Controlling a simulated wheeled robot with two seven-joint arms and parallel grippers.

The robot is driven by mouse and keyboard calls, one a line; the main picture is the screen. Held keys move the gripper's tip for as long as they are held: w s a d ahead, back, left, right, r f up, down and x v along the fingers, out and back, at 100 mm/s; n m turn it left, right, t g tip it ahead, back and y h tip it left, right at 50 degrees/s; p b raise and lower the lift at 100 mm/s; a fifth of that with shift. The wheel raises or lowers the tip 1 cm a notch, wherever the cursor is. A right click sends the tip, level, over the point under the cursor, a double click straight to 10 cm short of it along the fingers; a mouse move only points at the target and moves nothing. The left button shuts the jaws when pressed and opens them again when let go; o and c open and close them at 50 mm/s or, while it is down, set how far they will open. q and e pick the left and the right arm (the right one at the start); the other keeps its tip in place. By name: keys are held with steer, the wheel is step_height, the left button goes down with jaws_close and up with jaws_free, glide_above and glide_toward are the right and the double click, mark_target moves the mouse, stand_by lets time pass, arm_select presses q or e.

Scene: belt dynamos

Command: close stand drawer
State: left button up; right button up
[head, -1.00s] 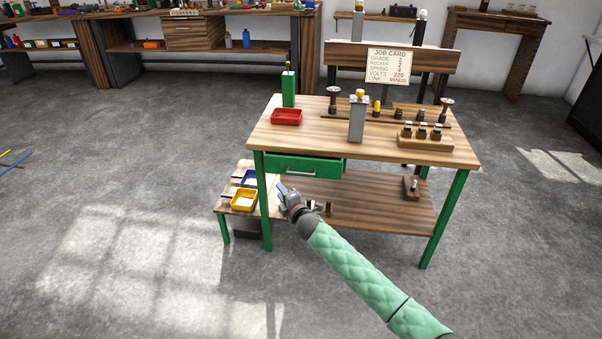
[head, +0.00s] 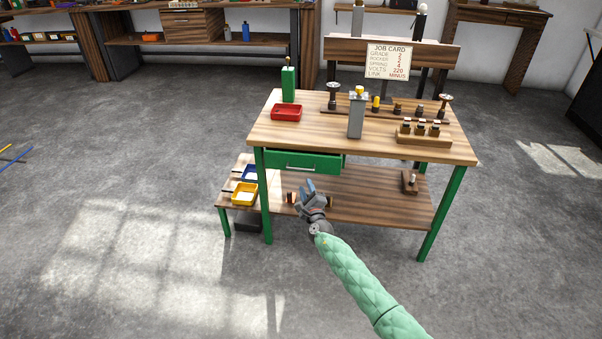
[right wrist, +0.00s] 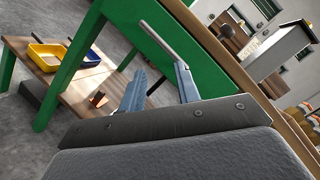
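The stand is a wooden-topped bench (head: 400,148) with green legs. Its green drawer (head: 330,160) is under the left part of the top, and its front seems to stand out a little from the frame. The drawer has a silver bar handle (head: 301,167), which also shows in the right wrist view (right wrist: 163,40). My right gripper (head: 305,184) is in front of and just below the drawer. Its two blue fingers (right wrist: 160,85) are apart with nothing between them. One fingertip appears close to the handle's lower end; I cannot tell whether they touch. My left gripper is out of view.
A red tray (head: 287,112), a grey post (head: 356,115) and a wooden block of parts (head: 424,137) stand on the top. A lower shelf (head: 370,200) lies beneath. Yellow (head: 244,194) and blue trays sit at left. The floor in front is clear.

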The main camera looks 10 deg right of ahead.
mark_target(298, 161)
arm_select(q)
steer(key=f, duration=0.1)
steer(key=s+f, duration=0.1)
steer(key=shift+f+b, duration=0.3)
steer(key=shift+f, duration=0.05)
arm_select(e)
steer(key=w+r+n, duration=0.2)
steer(key=w+n, duration=0.5)
steer(key=shift+w+a+n, duration=0.25)
steer(key=shift+a+n, duration=0.05)
steer(key=shift+a, duration=0.1)
steer(key=shift+r, duration=0.1)
steer(key=c, duration=0.6)
jaws_close()
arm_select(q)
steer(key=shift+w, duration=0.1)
